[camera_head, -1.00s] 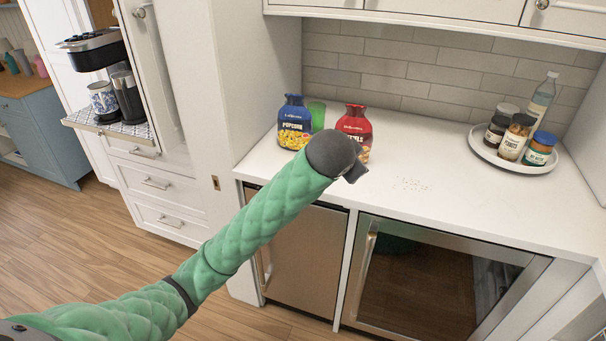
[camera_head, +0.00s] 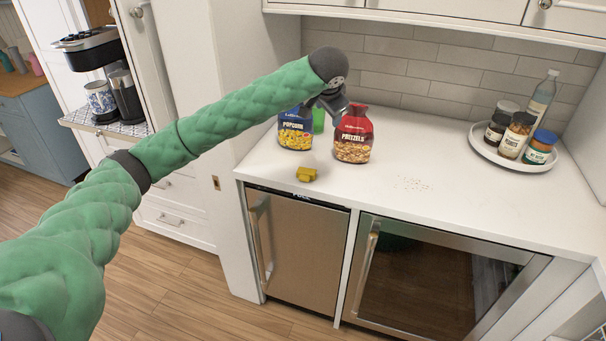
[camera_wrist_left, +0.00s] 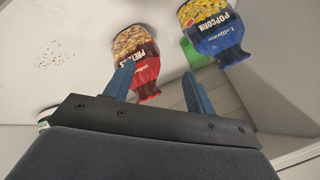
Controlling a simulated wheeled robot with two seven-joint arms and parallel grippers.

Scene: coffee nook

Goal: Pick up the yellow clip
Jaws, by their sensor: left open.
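The yellow clip (camera_head: 306,174) lies on the white counter near its front edge, in front of the blue popcorn bag (camera_head: 294,130) and the red pretzels bag (camera_head: 353,138). My left gripper (camera_head: 335,104) is above and behind the clip, by the neck of the pretzels bag. In the left wrist view its blue fingers (camera_wrist_left: 160,88) are spread apart with nothing held. The pretzels bag (camera_wrist_left: 138,50) shows past one finger and the popcorn bag (camera_wrist_left: 212,28) past the other. The clip is out of sight in that view. My right gripper is not in view.
A green cup (camera_head: 318,118) stands between the two bags. A round white tray (camera_head: 490,153) with jars and a bottle sits at the right. Crumbs (camera_head: 411,183) lie on the otherwise clear middle of the counter. A tiled wall (camera_head: 400,60) closes the back.

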